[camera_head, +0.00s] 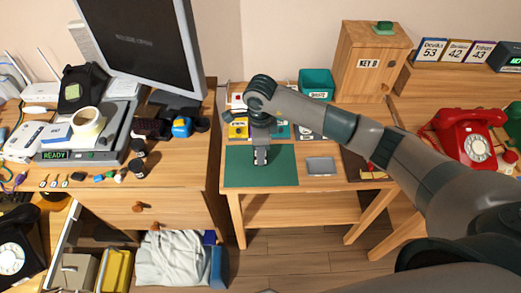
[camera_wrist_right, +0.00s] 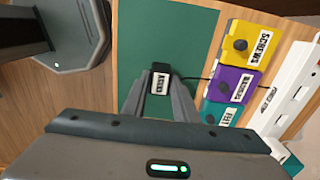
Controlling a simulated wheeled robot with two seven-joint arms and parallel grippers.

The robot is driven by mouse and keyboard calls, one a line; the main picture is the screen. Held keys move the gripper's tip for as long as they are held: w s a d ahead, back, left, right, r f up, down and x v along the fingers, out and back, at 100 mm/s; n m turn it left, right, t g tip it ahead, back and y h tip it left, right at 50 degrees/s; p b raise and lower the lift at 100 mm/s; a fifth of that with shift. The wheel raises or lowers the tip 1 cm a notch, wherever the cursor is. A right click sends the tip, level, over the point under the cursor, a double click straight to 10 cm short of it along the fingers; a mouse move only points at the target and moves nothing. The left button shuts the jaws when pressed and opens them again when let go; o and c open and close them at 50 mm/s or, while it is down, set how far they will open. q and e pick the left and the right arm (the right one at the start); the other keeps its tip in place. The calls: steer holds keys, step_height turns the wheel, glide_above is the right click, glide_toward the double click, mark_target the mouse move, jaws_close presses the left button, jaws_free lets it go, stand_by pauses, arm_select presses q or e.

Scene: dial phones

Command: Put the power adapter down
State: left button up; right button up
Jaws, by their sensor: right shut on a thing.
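My right gripper (camera_head: 261,160) reaches down over the green mat (camera_head: 240,180) on the small wooden table. In the right wrist view, its fingers (camera_wrist_right: 161,92) are shut on the black power adapter (camera_wrist_right: 161,77), which has a white label. A thin dark cable runs from the adapter to the right in that view, past the labelled boxes. The adapter is mostly hidden by my gripper in the head view. I cannot tell whether it touches the mat. My left gripper is not in view.
Behind the mat stand a yellow box (camera_wrist_right: 252,45), a purple box (camera_wrist_right: 233,83) and a teal box (camera_wrist_right: 220,112). A white power strip (camera_wrist_right: 297,88) lies beyond them. A grey tray (camera_head: 321,166) lies right of the mat. The mat's left part is bare.

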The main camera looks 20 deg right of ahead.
steer(key=shift+f, duration=0.2)
steer(key=o, duration=0.8)
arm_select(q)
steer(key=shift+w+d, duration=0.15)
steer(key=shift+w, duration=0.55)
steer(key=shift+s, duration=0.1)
arm_select(e)
steer(key=shift+r, duration=0.15)
steer(key=shift+r, duration=0.35)
step_height(320, 180, up, 2)
steer(key=shift+r+b, duration=0.1)
steer(key=shift+b, duration=0.5)
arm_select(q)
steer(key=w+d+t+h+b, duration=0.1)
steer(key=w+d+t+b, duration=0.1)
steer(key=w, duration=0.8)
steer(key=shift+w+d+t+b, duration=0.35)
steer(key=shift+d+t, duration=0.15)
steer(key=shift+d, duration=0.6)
arm_select(e)
step_height(320, 180, up, 9)
